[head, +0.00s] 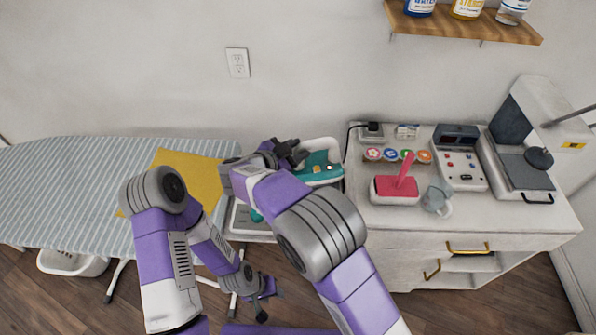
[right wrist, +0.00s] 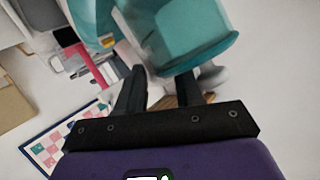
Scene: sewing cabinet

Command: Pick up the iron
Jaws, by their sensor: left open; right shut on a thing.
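The teal iron (head: 318,168) is at the right end of the ironing board, beside the white cabinet, in the head view. My right gripper (head: 292,152) is at its left end, shut on it. In the right wrist view the iron's teal rear part (right wrist: 190,35) fills the space in front of the two dark fingers of my right gripper (right wrist: 160,88). The exact grip point is partly hidden. My left gripper (head: 264,302) is open and empty, low over the floor in front of the board.
The striped ironing board (head: 60,190) bears a yellow cloth (head: 205,172). A shelf (head: 460,27) hangs above. A basket (head: 72,262) stands below.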

